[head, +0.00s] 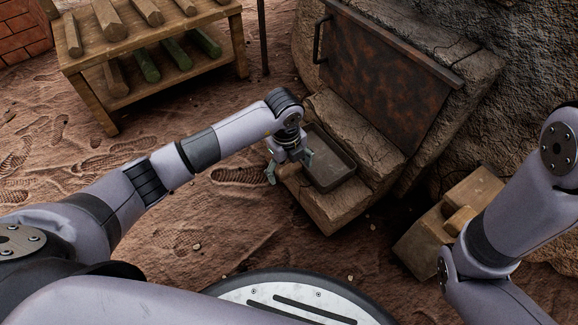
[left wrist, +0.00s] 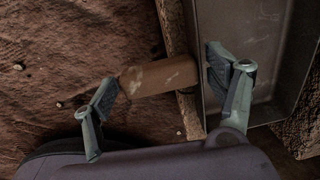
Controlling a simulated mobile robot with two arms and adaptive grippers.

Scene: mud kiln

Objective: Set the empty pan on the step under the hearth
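The dark, empty rectangular pan (head: 333,172) rests on the stone step (head: 338,207) under the hearth (head: 390,85), whose rusty metal door is down. Its short brown handle (left wrist: 160,77) points left, out over the step's edge. My left gripper (head: 289,167) is right at the handle with its fingers spread. In the left wrist view, one finger is by the handle's free end and the other overlaps the pan's (left wrist: 260,50) near wall. The fingers are not closed on the handle. My right arm shows at the right, but its gripper is out of view.
A wooden rack (head: 150,40) with several logs on two shelves stands at the upper left. A wooden box-like object (head: 425,240) with a lighter block lies at the right, beside my right arm. The sandy floor left of the step is clear.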

